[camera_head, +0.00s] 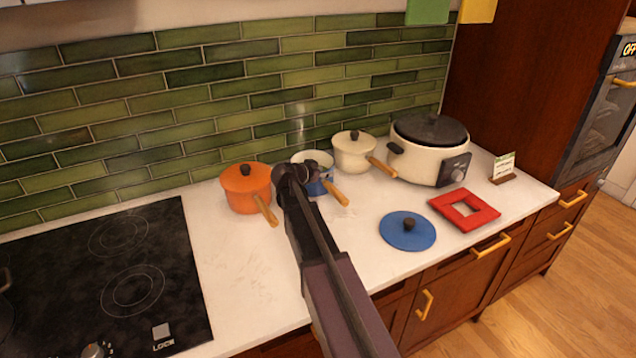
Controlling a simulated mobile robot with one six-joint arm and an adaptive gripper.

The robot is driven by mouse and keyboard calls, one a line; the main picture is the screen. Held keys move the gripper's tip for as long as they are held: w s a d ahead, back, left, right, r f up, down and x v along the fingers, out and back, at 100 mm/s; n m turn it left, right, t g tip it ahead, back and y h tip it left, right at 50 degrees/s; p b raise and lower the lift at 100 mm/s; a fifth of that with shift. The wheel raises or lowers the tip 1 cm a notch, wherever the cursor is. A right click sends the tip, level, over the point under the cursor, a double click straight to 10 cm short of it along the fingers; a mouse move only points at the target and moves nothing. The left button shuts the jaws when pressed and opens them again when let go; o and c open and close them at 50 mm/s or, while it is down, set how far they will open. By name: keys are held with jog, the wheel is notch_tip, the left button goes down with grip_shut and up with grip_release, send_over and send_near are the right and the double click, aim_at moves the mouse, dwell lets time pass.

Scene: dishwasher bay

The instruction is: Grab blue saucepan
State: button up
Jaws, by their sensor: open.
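The blue saucepan (315,187) stands on the white counter without a lid, showing a pale interior and a wooden handle that points to the lower right. A blue lid (407,232) with a dark knob lies apart on the counter, nearer the front edge. My gripper (296,172) is at the saucepan's left side in the picture, overlapping its left part. My dark arm reaches up to it from the bottom. The gripper is open, but its fingers are hard to make out, and I cannot tell whether they touch the pan.
An orange lidded pot (247,190) stands close on the left, a cream lidded pot (352,154) close on the right. A slow cooker (428,155), red square trivet (464,210) and small card (503,167) are further right. A black cooktop (110,270) is left. Green tiles rise behind.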

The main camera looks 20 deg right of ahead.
dwell(0.3)
grip_shut()
jog(key=shift+r, duration=0.15)
dwell(0.4)
notch_tip(320, 180, up, 10)
jog(key=p, duration=1)
dwell(0.7)
